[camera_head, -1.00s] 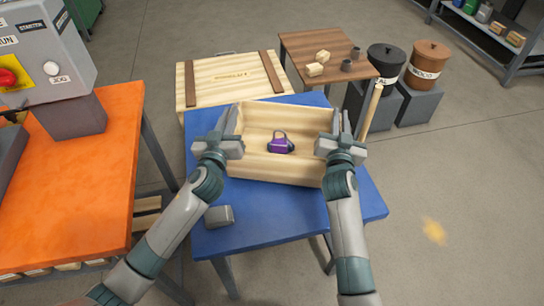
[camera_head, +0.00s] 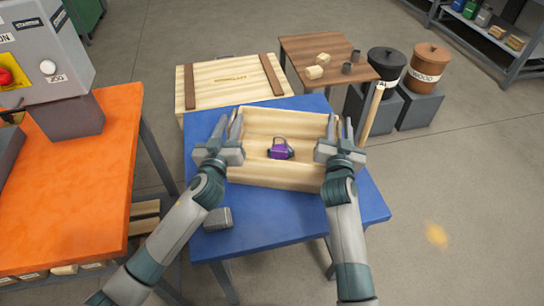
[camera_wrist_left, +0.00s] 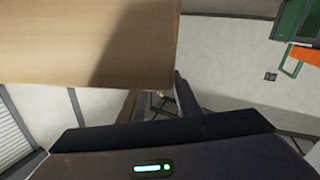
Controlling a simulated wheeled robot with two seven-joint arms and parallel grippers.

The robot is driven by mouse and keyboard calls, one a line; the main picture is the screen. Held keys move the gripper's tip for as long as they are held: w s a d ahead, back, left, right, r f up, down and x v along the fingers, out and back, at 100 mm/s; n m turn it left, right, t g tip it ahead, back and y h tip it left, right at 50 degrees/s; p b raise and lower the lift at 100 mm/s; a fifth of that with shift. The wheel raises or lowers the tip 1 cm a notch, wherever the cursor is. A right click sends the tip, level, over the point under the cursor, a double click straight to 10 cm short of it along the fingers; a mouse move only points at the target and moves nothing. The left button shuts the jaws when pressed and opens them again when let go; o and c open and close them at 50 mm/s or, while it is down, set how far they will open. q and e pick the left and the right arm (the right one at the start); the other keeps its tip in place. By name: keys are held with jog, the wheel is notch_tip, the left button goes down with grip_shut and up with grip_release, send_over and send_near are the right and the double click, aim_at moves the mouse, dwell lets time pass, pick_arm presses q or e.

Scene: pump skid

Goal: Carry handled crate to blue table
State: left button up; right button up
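The handled crate (camera_head: 275,174) is a pale wooden open box. It rests on the blue table (camera_head: 262,232), near the table's far side, with a small purple padlock-like object (camera_head: 280,149) inside. My left gripper (camera_head: 228,127) is at the crate's left end with its fingers spread. My right gripper (camera_head: 341,129) is at the right end, also with fingers spread. The crate's handles are hidden behind the grippers. In the left wrist view, a wooden crate wall (camera_wrist_left: 85,45) fills the upper left, close to the gripper.
A grey block (camera_head: 217,218) lies on the blue table's front left. An orange table (camera_head: 75,190) with a control box (camera_head: 45,55) stands at left. A large wooden chest (camera_head: 230,85), a brown table (camera_head: 325,48) and two labelled pots (camera_head: 427,62) stand behind.

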pick_arm(q)
jog(key=s+a, duration=0.1)
jog(key=s, duration=1.1)
jog(key=shift+a, duration=0.25)
pick_arm(e)
jog(key=shift+s, duration=0.15)
jog(key=s, duration=0.4)
jog(key=s+a, duration=0.1)
jog(key=s, duration=0.6)
jog(key=shift+s+a, duration=0.3)
jog(key=shift+s, duration=0.05)
jog(key=shift+f, duration=0.1)
